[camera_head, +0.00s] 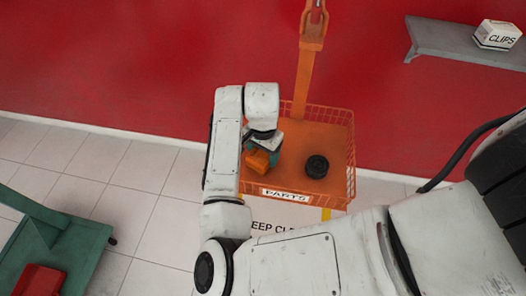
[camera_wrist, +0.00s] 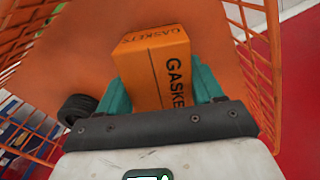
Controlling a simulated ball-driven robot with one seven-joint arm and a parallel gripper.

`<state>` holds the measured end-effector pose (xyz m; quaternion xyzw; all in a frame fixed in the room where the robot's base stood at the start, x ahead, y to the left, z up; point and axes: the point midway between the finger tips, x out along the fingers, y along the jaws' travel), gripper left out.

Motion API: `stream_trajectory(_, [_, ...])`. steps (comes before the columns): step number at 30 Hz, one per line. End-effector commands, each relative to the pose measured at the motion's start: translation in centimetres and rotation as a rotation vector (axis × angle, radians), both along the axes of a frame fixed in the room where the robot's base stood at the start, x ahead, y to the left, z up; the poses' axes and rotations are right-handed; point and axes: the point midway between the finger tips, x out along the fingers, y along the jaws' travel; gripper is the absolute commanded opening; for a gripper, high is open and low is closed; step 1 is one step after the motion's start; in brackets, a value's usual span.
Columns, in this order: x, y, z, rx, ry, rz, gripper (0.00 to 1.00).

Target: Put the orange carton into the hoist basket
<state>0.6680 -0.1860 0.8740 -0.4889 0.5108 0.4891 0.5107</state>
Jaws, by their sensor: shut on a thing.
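The orange carton (camera_wrist: 155,62), lettered GASKETS, is between the teal fingers of my gripper (camera_wrist: 160,90) in the wrist view. My gripper is shut on it. In the head view the carton (camera_head: 258,161) shows below my wrist, over the left part of the hoist basket. The orange hoist basket (camera_head: 338,125) has wire sides, a solid floor and a PARTS label, and hangs from an orange bar. Its mesh wall also shows in the wrist view (camera_wrist: 262,60). I cannot tell whether the carton touches the basket floor.
A black round part (camera_head: 317,167) lies in the basket, right of the carton. A grey shelf (camera_head: 450,44) with a white CLIPS box (camera_head: 497,35) is on the red wall. A green stand (camera_head: 60,245) with a red item (camera_head: 40,280) is at lower left.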

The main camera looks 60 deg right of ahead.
Motion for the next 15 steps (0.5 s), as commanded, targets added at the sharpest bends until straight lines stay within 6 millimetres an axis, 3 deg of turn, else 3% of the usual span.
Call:
stream_trajectory(5, [0.01,-0.02,-0.39,-0.001,0.000,0.000,0.24])
stream_trajectory(6, [0.01,-0.01,-0.29,0.000,0.000,0.000,0.70])
stream_trajectory(13, [0.01,-0.01,-0.26,0.000,0.000,0.000,0.92])
stream_trajectory(15, [0.01,-0.01,-0.26,0.000,0.000,0.000,0.92])
